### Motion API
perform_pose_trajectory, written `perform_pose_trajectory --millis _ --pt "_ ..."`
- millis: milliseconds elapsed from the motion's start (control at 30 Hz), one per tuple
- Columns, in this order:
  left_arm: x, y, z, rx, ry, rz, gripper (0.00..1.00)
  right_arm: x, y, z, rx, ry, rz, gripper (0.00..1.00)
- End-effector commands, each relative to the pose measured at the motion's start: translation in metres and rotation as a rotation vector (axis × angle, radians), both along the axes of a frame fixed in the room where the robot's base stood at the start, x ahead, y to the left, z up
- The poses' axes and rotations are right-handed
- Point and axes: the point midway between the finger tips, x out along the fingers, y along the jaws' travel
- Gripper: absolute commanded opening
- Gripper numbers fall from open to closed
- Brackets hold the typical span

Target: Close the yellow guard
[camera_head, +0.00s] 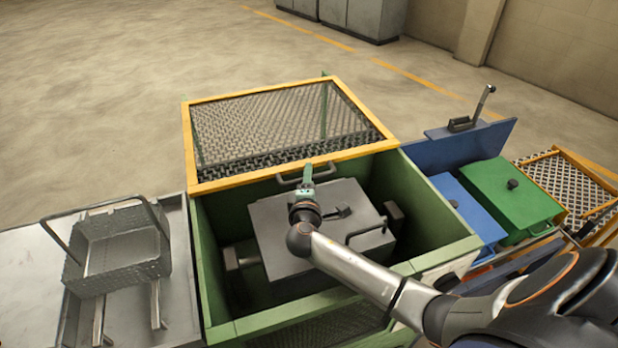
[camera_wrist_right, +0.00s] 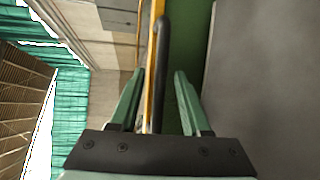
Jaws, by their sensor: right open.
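The yellow guard (camera_head: 190,150) is a yellow-edged frame with dark mesh. It stands open at the far side of the green box (camera_head: 440,256). A dark bar handle (camera_head: 328,172) is on its near edge. My right gripper (camera_head: 307,170) is at this handle, above the box opening. In the right wrist view the fingers of my right gripper (camera_wrist_right: 158,80) are open, with the dark handle (camera_wrist_right: 163,50) and the yellow edge (camera_wrist_right: 151,60) between them. Whether a finger touches the handle cannot be told. My left gripper is not in view.
A grey block with a handle (camera_head: 270,225) sits inside the box under my right arm. A metal basket (camera_head: 120,250) stands on a grey table at left. Blue (camera_head: 468,205) and green (camera_head: 510,195) lidded boxes and a lever (camera_head: 483,103) are at right.

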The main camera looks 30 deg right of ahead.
Motion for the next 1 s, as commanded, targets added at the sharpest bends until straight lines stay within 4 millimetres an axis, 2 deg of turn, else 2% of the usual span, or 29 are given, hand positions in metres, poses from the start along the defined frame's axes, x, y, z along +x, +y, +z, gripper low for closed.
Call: perform_pose_trajectory --millis 267,667,1000 --pt "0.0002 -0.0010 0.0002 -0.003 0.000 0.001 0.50 0.0007 -0.0007 -0.0002 0.000 0.000 0.000 0.46" --pt "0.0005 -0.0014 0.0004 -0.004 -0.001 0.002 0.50 0.0004 -0.0006 -0.0001 0.000 0.000 0.000 0.01" --pt "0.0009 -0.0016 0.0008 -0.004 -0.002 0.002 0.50 0.0004 -0.0004 -0.0001 0.000 0.000 0.000 0.00"
